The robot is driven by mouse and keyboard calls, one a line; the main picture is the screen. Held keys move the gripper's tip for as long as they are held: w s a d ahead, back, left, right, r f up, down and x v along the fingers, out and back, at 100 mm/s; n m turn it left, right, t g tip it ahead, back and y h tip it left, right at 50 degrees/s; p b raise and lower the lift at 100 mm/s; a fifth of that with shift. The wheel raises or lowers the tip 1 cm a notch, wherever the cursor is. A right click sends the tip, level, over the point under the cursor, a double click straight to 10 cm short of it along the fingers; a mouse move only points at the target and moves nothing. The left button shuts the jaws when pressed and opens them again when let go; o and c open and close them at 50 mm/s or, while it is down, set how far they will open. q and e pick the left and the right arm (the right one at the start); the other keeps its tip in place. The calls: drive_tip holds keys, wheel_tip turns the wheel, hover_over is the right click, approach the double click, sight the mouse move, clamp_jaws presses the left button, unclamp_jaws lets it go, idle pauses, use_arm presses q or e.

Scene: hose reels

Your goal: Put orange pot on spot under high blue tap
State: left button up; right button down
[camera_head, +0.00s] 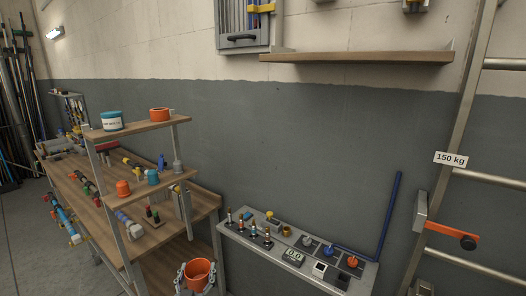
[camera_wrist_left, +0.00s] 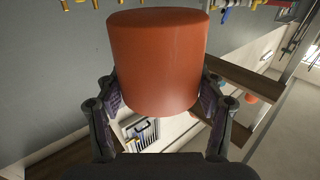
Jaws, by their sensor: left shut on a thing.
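The orange pot (camera_head: 199,272) is at the bottom of the head view, in front of the wooden workbench's right end. My left gripper (camera_head: 197,281) is shut on it, with one finger on each side. The pot fills the upper middle of the left wrist view (camera_wrist_left: 157,62), between the two fingers (camera_wrist_left: 157,105). A tall blue pipe (camera_head: 390,217) rises at the right end of the grey panel, and a blue bar (camera_head: 352,254) runs low beside it. I cannot tell which spot lies under a high blue tap. My right gripper is not in view.
The grey panel (camera_head: 262,251) carries several small valves, a display (camera_head: 293,255) and knobs. The workbench (camera_head: 206,203) and its raised shelf (camera_head: 138,129) hold many small items. A ladder (camera_head: 455,150) with an orange-handled box stands at the right. A wall shelf (camera_head: 357,57) is above.

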use_arm(q)
drive_tip(key=s+f+h, duration=0.1)
drive_tip(key=s+f, duration=0.4)
drive_tip(key=s, duration=0.5)
drive_tip(key=shift+s+d+m+b, duration=0.3)
drive_tip(key=shift+d+b, duration=0.1)
drive_tip(key=shift+d, duration=0.05)
drive_tip(key=shift+w+f, duration=0.1)
drive_tip(key=shift+f, duration=0.05)
